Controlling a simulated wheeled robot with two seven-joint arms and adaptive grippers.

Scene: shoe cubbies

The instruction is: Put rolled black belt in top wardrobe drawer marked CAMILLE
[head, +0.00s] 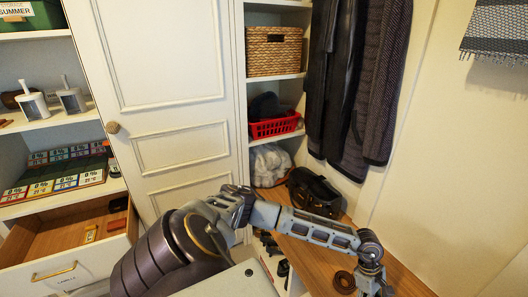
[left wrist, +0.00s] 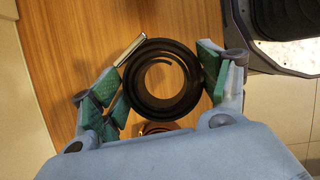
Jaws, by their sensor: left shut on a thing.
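The rolled black belt (left wrist: 143,95) is a dark coil with a metal buckle end, between the green-padded fingers of my left gripper (left wrist: 160,80) in the left wrist view. The fingers are shut on its two sides, over a wooden surface. In the head view my left gripper (head: 372,284) is low at the right, above the wooden bench; the black belt cannot be made out there. A wardrobe drawer (head: 58,270) at the lower left stands open, with a brass handle and a small label too small to read surely. My right gripper is not in view.
A brown rolled belt (head: 344,282) lies on the wooden bench (head: 404,283) beside my left gripper. A black bag (head: 313,190) sits farther back. The open drawer holds a few small items. A closed white door (head: 165,90) stands between the drawer and cubbies.

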